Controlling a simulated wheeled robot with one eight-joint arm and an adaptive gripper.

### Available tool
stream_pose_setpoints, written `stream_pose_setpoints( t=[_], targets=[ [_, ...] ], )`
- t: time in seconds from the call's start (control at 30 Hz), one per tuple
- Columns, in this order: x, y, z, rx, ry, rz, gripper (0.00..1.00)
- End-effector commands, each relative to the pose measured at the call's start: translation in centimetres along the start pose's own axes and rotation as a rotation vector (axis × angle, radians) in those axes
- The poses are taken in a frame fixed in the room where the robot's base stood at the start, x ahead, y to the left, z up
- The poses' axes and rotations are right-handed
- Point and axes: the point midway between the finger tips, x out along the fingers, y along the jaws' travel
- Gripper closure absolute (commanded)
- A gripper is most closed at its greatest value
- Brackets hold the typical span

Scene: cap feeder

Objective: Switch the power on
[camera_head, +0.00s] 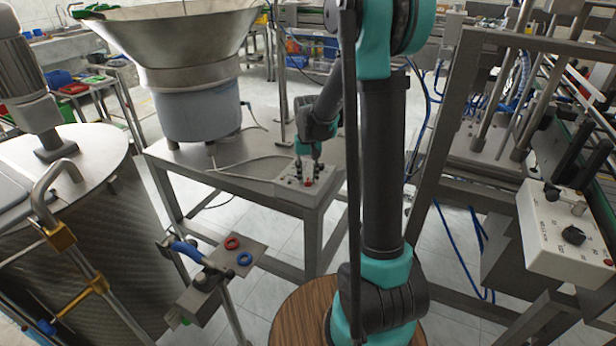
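A small light-grey control box (289,189) lies on the near right corner of the steel table under the bowl feeder. A red button or switch (308,182) shows on its top, with dark parts beside it. My gripper (307,178) points down right over the box, its dark fingers at or just above the top face. The fingers hide part of the controls. Whether the fingers touch a switch, and how far apart they are, is too small to tell. The switch's position cannot be made out.
The large metal bowl feeder (190,75) stands on the steel table (215,160), left of my arm. Another control box (568,235) with a black knob hangs on the right-hand frame (440,150). A valve stand with red and blue rings (238,252) is at the lower middle.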

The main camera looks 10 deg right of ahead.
Motion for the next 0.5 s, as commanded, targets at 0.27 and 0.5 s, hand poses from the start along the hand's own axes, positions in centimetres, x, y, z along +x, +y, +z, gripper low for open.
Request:
stream_pose_setpoints(
  t=[0.27,0.5],
  targets=[
    [0.02,0.00,0.01,0.000,0.000,0.000,0.78],
    [0.00,0.00,0.01,0.000,0.000,0.000,1.00]
  ],
)
